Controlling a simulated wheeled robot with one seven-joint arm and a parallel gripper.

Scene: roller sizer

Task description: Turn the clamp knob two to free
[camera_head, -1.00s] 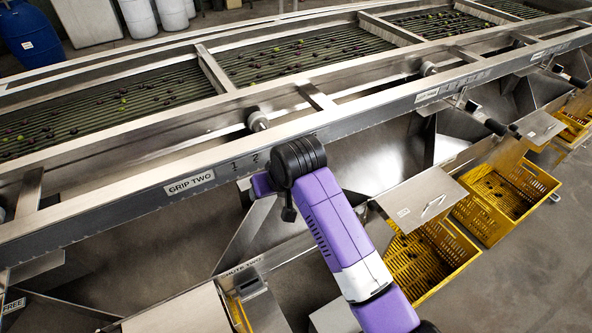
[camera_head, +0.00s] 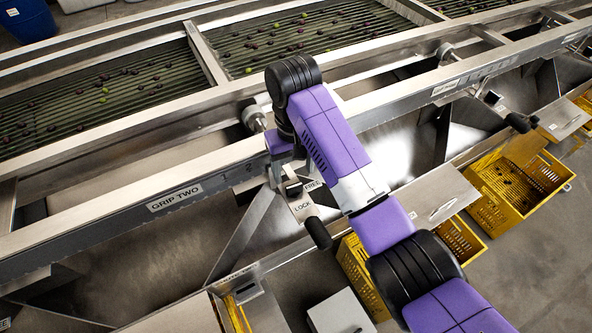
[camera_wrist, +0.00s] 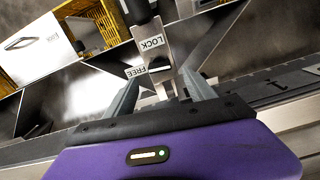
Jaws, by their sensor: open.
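The plate shows upside down in the wrist view (camera_wrist: 152,44). A small dark bar-like piece, seemingly the clamp knob (camera_wrist: 159,66), sits by the FREE label; it also shows in the head view (camera_head: 292,187). My gripper (camera_wrist: 161,78) is open, its two fingers pointing at the plate on either side of this piece. I cannot tell whether they touch it. In the head view my wrist partly hides the fingers.
A lever with a black grip (camera_head: 318,234) sticks out below the plate. The long steel rail (camera_head: 100,229) runs close behind my gripper. Yellow crates (camera_head: 515,187) and metal chute covers (camera_head: 440,204) lie to the right. Slatted rollers with olives lie beyond.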

